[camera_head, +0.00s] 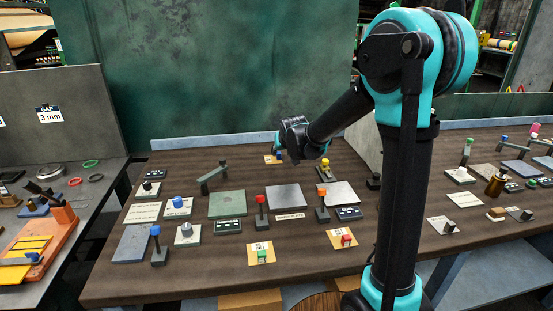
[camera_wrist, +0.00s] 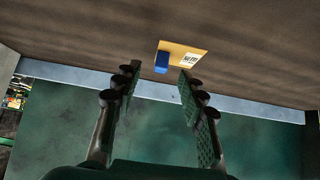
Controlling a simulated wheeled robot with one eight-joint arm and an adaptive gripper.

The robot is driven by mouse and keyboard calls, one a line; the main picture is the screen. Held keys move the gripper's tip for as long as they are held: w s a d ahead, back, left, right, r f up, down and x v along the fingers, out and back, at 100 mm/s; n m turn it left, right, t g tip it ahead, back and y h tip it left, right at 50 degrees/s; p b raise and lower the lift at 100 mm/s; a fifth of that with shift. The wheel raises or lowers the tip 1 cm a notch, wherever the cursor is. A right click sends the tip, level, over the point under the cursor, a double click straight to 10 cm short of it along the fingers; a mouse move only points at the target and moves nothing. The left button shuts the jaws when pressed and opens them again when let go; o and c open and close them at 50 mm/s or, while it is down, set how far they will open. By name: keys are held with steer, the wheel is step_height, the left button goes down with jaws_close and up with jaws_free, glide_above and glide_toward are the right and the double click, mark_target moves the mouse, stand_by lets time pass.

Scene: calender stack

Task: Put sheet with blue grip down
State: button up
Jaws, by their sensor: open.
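The sheet with the blue grip (camera_wrist: 184,54) is a small orange-yellow sheet with a white printed label and a blue block (camera_wrist: 161,63) at one edge. It appears to lie flat on the brown table near its back edge. In the head view the sheet (camera_head: 268,160) is partly hidden by my gripper (camera_head: 281,148). In the wrist view my gripper (camera_wrist: 159,75) is open, with one finger on each side of the blue block. No finger visibly touches the block. I cannot tell how far the fingertips are above the table.
Similar sheets with a green grip (camera_head: 261,255) and a red grip (camera_head: 343,239) lie at the table's front. Grey plates (camera_head: 286,197), a green plate (camera_head: 227,204), and upright posts with red (camera_head: 261,213) and orange (camera_head: 322,207) tops crowd the middle. A low rail (camera_wrist: 150,85) runs along the back edge.

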mark_target(279, 154)
steer(key=shift+a+x, duration=0.2)
steer(key=shift+x, duration=2.5)
steer(key=shift+w+r, duration=0.1)
steer(key=shift+r, duration=0.05)
steer(key=shift+c, duration=0.2)
jaws_close()
